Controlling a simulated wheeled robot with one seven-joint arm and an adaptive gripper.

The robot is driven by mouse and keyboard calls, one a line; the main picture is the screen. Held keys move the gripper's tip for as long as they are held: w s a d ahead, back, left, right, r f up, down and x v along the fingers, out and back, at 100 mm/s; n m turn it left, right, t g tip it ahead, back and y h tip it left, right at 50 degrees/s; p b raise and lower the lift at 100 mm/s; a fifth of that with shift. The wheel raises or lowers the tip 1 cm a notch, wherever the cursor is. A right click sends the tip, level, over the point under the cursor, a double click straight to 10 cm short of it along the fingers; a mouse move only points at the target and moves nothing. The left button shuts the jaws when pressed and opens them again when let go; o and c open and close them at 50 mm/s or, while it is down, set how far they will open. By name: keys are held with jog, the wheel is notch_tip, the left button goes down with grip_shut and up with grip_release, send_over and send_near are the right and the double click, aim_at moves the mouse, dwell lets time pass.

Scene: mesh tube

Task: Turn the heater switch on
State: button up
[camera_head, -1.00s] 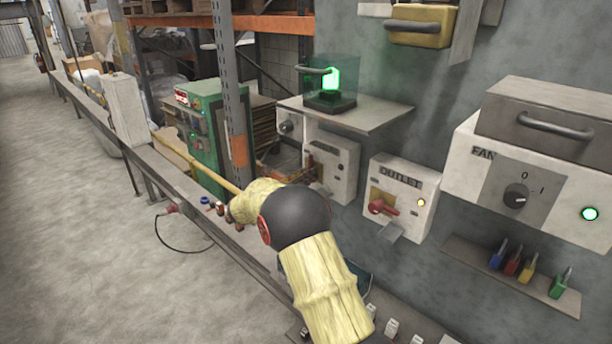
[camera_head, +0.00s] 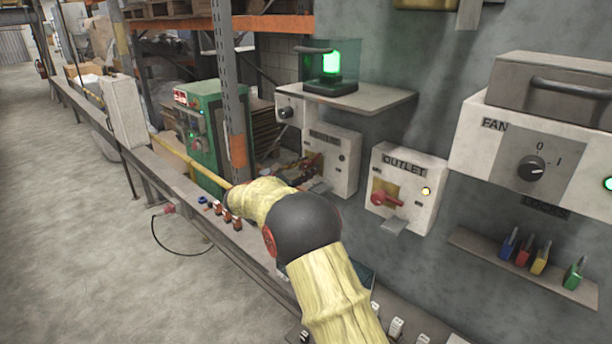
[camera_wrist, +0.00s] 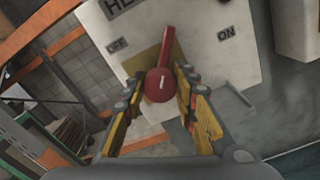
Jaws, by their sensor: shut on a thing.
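The heater box (camera_head: 340,150) is a white wall box beyond my arm in the head view; it also fills the upper middle of the wrist view (camera_wrist: 200,25), with OFF at left and ON at right. Its red switch handle (camera_wrist: 160,84) has a round knob end, and its lever points up between the two labels, leaning slightly right. My gripper (camera_wrist: 158,92) has its yellow fingers on both sides of the knob and is shut on it. In the head view the gripper (camera_head: 303,166) is small and partly hidden by my arm.
The outlet box (camera_head: 408,165) with a red handle is right of the heater box. The fan box (camera_head: 500,155) and a shelf of coloured padlocks (camera_head: 520,268) are further right. A shelf (camera_head: 370,100) with a green lamp (camera_head: 331,70) is above. A rack post (camera_head: 232,90) stands left.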

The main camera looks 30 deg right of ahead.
jog(key=m+b, duration=0.4)
jog(key=shift+f+m+b, duration=0.25)
jog(key=shift+m+b, duration=0.05)
jog(key=shift+b, duration=0.1)
jog(key=m+b, duration=0.5)
jog(key=b, duration=0.1)
jog(key=shift+r+m, duration=0.1)
jog(key=shift+m, duration=0.3)
jog(key=o, duration=1.2)
jog(key=shift+r, duration=0.1)
jog(key=v, duration=1.2)
